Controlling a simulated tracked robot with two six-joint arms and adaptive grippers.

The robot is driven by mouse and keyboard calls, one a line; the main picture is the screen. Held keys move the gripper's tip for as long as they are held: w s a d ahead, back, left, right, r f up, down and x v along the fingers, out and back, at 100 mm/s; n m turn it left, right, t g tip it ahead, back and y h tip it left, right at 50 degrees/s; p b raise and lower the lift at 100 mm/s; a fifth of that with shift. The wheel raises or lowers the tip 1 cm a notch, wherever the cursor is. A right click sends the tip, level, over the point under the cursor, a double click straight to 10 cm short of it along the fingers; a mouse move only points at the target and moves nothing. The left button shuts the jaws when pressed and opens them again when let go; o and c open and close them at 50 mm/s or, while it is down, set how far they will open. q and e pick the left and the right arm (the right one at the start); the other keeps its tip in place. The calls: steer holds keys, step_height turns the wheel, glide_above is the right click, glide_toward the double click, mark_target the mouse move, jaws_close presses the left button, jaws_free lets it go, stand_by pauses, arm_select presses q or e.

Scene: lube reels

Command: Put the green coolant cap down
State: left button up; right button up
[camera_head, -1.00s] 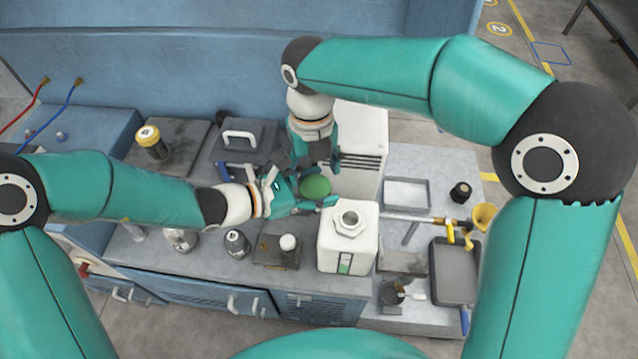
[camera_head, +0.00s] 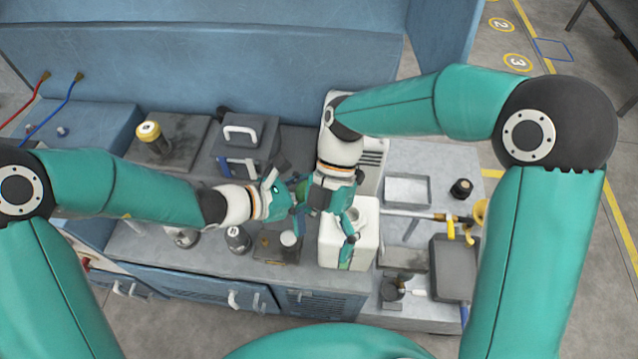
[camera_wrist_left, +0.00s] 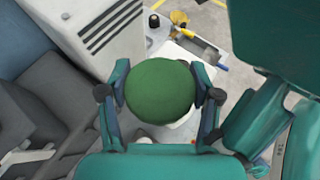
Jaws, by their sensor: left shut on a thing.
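The green coolant cap (camera_wrist_left: 160,92) is a round dome held between the two fingers of my left gripper (camera_wrist_left: 161,100), as the left wrist view shows. In the head view the cap (camera_head: 302,190) is mostly hidden between my two grippers. My left gripper (camera_head: 285,195) is beside my right gripper in that view. My right gripper (camera_head: 324,234) points down at the left side of the white coolant container (camera_head: 365,240), with its fingers spread apart and nothing seen between them. The container's round neck shows beside it; whether a finger touches the container cannot be told.
A small dark tray with a white-capped bottle (camera_head: 289,239) stands left of the container. A grey box with a handle (camera_head: 240,140) and a yellow-topped canister (camera_head: 152,135) stand further back. A yellow funnel (camera_head: 481,213) and grey pan (camera_head: 455,265) are at right.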

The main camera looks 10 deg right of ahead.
steer(key=s+a+f+m+y, duration=0.2)
steer(key=s+a+f+m, duration=0.1)
steer(key=s+f+m, duration=0.3)
steer(key=w+d+f+m+t, duration=0.1)
steer(key=d+f+m+t, duration=0.2)
steer(key=f+m, duration=0.6)
steer(key=w+d+f+m+t+h, duration=0.1)
steer(key=d+f+m+t, duration=0.3)
steer(key=d+f+m, duration=0.3)
step_height(320, 180, down, 3)
steer(key=m, duration=0.7)
steer(key=shift+w+d, duration=0.2)
steer(key=shift+d, duration=0.15)
